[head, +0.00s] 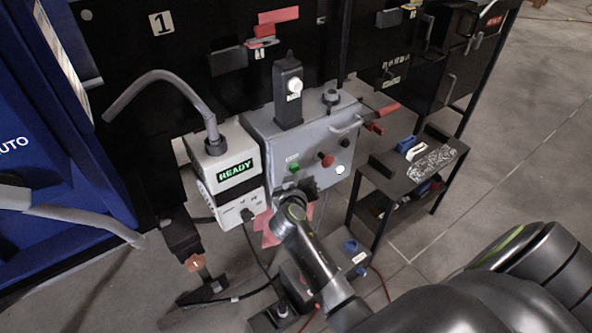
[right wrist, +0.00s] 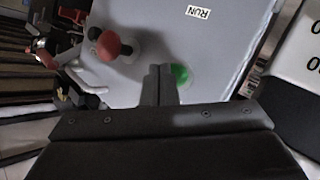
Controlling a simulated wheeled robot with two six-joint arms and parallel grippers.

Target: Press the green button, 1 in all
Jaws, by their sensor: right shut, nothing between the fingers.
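The green button (head: 294,168) is on the front of a grey control box (head: 262,130), left of a red knob (head: 327,160). In the right wrist view the green button (right wrist: 180,74) shows just beside my right gripper's fingertips (right wrist: 159,72), its edge partly hidden by a finger. A RUN label (right wrist: 198,13) is on the panel there. In the head view my right gripper (head: 292,190) is just below the button, in front of the panel. Its fingers are shut and empty. I cannot tell whether they touch the button. My left gripper is not in view.
A white box with a READY display (head: 235,170) stands left of the control box. The red knob (right wrist: 108,45) is close to the fingers. A small dark side table (head: 385,170) stands right. Open floor (head: 480,190) lies farther right.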

